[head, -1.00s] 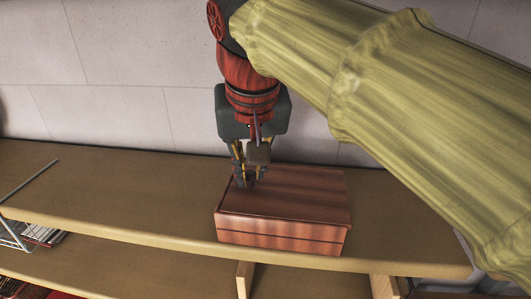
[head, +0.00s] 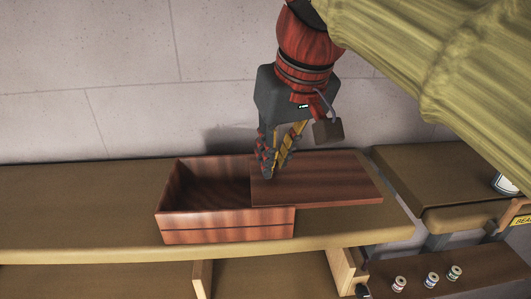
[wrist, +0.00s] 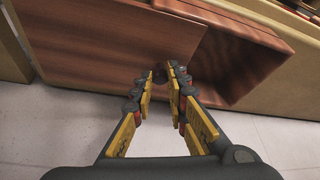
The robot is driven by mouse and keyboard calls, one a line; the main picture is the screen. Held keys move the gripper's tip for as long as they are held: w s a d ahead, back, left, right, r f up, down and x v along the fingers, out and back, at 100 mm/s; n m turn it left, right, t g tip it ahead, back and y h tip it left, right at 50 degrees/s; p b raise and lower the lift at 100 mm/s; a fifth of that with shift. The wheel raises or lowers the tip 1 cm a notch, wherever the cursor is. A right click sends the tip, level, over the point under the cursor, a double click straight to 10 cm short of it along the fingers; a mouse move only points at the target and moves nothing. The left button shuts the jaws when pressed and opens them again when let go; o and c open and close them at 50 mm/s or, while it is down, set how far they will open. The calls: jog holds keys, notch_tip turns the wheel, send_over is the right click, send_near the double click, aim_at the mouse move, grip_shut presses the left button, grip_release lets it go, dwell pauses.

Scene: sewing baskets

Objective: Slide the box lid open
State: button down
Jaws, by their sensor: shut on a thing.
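The reddish-brown wooden box (head: 228,226) stands on the shelf, its left part open and its empty-looking interior (head: 212,184) showing. Its flat lid (head: 325,181) covers the right part and sticks out past the box's right end. My gripper (head: 268,171) points down at the lid's left end. In the wrist view, my gripper (wrist: 160,76) has its fingertips around a small dark knob (wrist: 159,70) on the lid (wrist: 95,42). The fingers partly hide the knob. The open box (wrist: 240,62) shows to the right of the fingers there.
The shelf top (head: 75,205) is clear left of the box. A separate shelf section (head: 435,165) lies to the right beyond a gap. Several small items, including a spool (head: 431,280), stand on a lower shelf. A pale wall is close behind.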

jog(key=shift+d, duration=0.1)
jog(key=c, duration=1.7)
grip_release()
jog(key=shift+c, duration=0.2)
jog(key=v, duration=1.2)
